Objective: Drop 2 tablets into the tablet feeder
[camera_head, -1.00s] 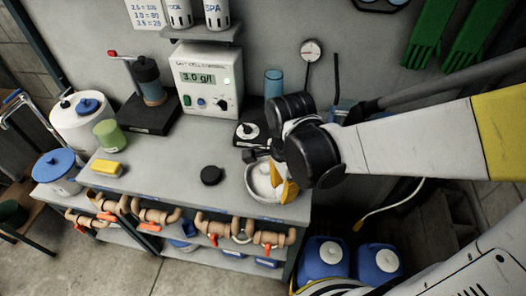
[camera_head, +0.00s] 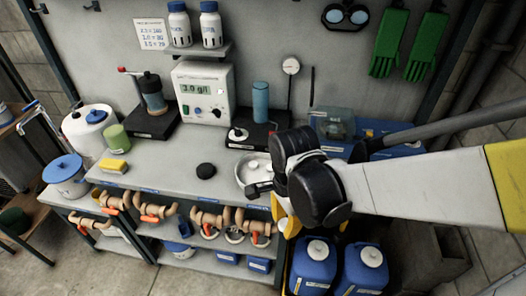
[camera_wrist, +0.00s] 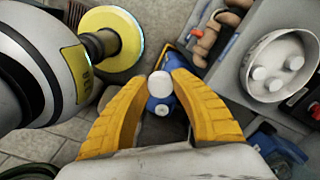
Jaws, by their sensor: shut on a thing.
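My gripper (camera_head: 287,220) has yellow fingers, which also show in the wrist view (camera_wrist: 160,82). It is shut on a white round tablet (camera_wrist: 160,84), held at the fingertips. In the head view the arm hides this tablet. A white round dish (camera_head: 243,180) stands at the bench's right end, just left of my gripper. The wrist view shows several white tablets (camera_wrist: 275,78) lying in the dish (camera_wrist: 263,92). A clear blue cylinder (camera_head: 260,101) stands on a black base behind the dish; I cannot tell whether it is the tablet feeder.
A grey meter (camera_head: 203,92) reading 3.0 stands on the bench (camera_head: 165,172). A black puck (camera_head: 206,170) and a yellow sponge (camera_head: 114,167) lie on it. Orange-handled valves (camera_head: 205,222) line its front. Blue canisters (camera_head: 313,268) stand below right. The bench's middle is mostly clear.

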